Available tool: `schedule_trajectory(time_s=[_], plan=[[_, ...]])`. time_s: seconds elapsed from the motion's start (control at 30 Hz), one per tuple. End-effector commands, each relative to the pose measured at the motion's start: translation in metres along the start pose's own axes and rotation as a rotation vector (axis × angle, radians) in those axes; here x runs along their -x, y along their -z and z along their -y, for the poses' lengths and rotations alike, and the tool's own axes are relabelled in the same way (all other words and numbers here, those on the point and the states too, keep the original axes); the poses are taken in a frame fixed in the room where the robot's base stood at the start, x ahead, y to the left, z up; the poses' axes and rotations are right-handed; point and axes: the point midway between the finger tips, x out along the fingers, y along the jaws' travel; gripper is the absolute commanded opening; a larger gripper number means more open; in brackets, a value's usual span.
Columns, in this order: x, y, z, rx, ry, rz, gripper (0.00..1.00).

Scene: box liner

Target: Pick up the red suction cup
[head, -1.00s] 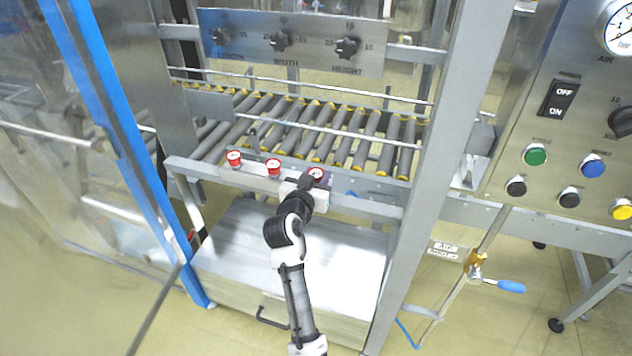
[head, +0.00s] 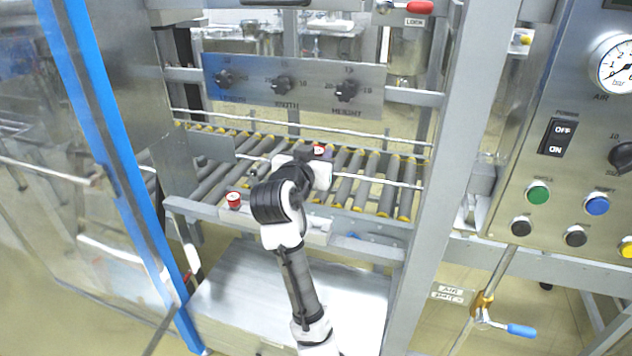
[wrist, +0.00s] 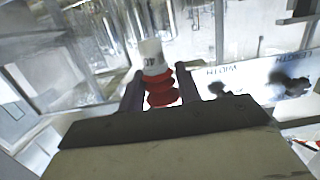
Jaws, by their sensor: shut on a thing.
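A red suction cup with ribbed bellows and a white, marked top (wrist: 160,92) stands between the two dark fingers of my gripper (wrist: 158,86) in the wrist view. My gripper is shut on it. In the head view the held suction cup (head: 320,149) shows just beyond my gripper (head: 311,160), raised in front of the rollers. Another red piece with a white top (head: 234,200) sits at the left end of the light block on the front rail. My arm covers the spot to its right.
The roller conveyor (head: 355,185) lies behind the front rail, with a thin metal bar above it. A knob panel (head: 293,86) hangs higher up. A steel post (head: 437,170) and a control panel (head: 590,120) stand to the right, a blue-edged door (head: 110,150) to the left.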

Motion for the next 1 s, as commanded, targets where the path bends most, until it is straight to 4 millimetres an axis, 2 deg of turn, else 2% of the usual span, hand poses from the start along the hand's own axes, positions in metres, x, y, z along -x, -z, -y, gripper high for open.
schedule_trajectory(time_s=[0.1,0.23,0.7,0.97,1.0], plan=[[0.002,0.014,0.000,0.000,-0.001,-0.002,0.11],[0.013,0.021,0.000,0.000,0.001,-0.001,0.11],[0.104,0.016,-0.009,0.000,0.002,0.001,0.11],[0.141,0.013,-0.013,0.000,0.001,0.001,0.11],[0.141,0.007,-0.014,-0.001,-0.001,-0.004,0.11]])
